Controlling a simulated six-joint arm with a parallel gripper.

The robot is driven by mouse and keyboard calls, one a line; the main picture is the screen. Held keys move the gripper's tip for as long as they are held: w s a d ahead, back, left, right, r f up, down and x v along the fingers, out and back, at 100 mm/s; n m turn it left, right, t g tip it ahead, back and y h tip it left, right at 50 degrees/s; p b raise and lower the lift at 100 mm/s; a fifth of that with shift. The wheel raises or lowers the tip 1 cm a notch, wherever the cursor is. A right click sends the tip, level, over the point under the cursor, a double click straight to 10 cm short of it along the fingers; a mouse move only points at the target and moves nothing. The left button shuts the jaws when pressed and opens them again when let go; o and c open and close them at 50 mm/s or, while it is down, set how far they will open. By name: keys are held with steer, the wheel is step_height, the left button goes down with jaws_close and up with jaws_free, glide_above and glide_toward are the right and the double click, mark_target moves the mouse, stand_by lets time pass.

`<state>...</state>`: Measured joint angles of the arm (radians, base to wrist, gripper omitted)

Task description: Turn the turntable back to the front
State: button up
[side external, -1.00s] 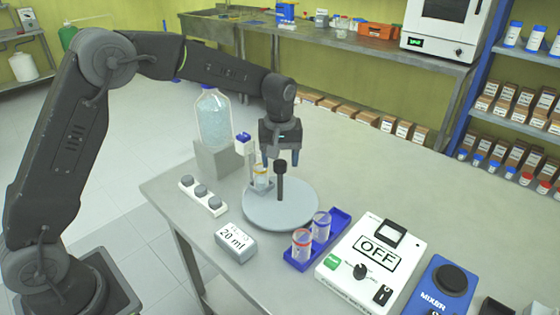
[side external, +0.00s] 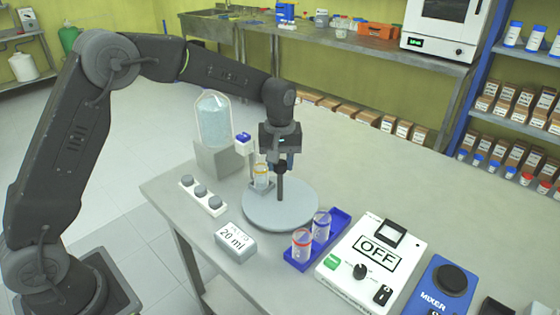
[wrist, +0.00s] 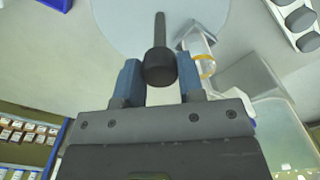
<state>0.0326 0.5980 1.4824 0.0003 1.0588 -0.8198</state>
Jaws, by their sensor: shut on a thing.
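The turntable (side external: 275,218) is a round pale grey disc on the table. A black post with a knob (side external: 280,190) stands up from it; in the wrist view the knob (wrist: 160,68) sits between my blue fingers. My gripper (side external: 279,165) is shut on this knob from above, and its fingers hide the knob's top in the side view. A clear glass vessel with an orange ring (side external: 261,178) stands at the turntable's back left, close to my gripper. It also shows in the wrist view (wrist: 203,62), right of the fingers.
A large bottle (side external: 214,120) on a grey block (side external: 215,158) stands behind left. A row of grey knobs (side external: 203,196) and a "20 ml" box (side external: 236,242) lie left and front. A blue rack (side external: 327,238) with two vials and an OFF device (side external: 362,265) stand right. The back right table is clear.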

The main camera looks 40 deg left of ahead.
jaws_close()
steer(key=shift+n, duration=9.1)
